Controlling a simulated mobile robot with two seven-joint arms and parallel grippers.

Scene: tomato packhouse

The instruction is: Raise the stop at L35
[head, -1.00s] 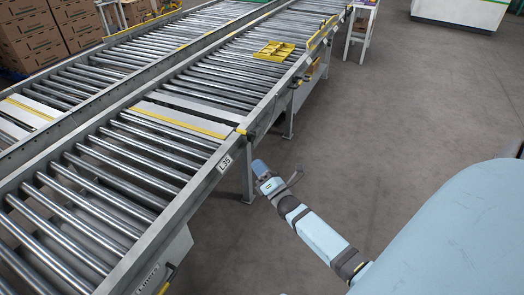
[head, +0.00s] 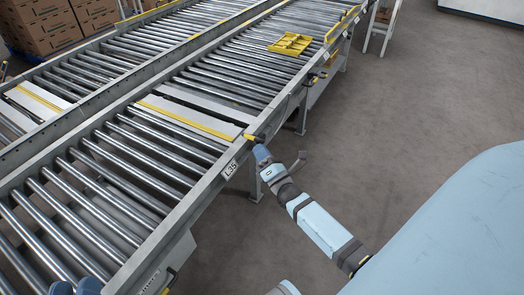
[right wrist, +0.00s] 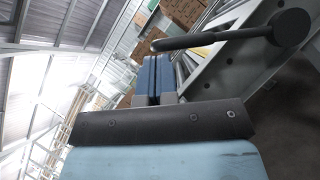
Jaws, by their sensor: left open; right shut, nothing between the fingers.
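The L35 label (head: 230,169) is on the near side rail of the roller conveyor. Just beyond it, a pale plate with a yellow stripe (head: 190,120) lies across the lane, looking about level with the rollers. At its rail end is a small yellow piece with a dark part (head: 261,137). My right gripper (head: 261,152) is shut and empty just below that dark part; contact cannot be told. In the right wrist view its blue fingers (right wrist: 155,78) are together beneath a dark bar with a round end (right wrist: 240,35). My left gripper (head: 75,288) is open at the bottom left edge, mostly cut off.
A yellow tray (head: 290,44) rests on the rollers farther along. A parallel conveyor with another yellow-striped plate (head: 40,97) runs at the left. Cardboard boxes (head: 45,28) are stacked behind it. The grey floor (head: 420,110) right of the conveyor is clear.

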